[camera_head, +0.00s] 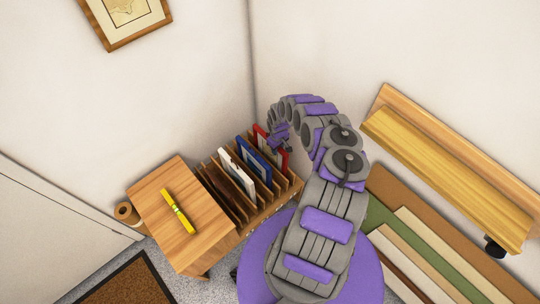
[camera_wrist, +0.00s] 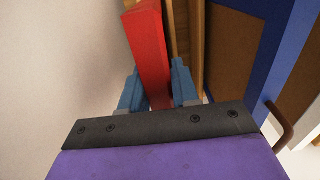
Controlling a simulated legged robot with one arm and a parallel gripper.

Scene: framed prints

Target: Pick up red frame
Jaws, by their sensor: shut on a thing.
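The red frame (camera_head: 261,135) stands in the last slot of a wooden rack, nearest the wall corner, partly hidden by my arm. In the wrist view the red frame (camera_wrist: 148,45) runs up between the two blue fingers of my gripper (camera_wrist: 158,88). The fingers are shut on its edge. In the head view my gripper (camera_head: 278,138) is at the frame's top edge. The frame still appears to be within the rack; its lower part is hidden.
The wooden rack (camera_head: 250,221) also holds a blue frame (camera_head: 252,158), a white frame (camera_head: 236,172) and brown ones. The blue frame (camera_wrist: 270,55) is close on the right in the wrist view. A wooden cabinet top (camera_head: 160,194) bears a yellow level (camera_head: 179,211). Walls are close behind the rack.

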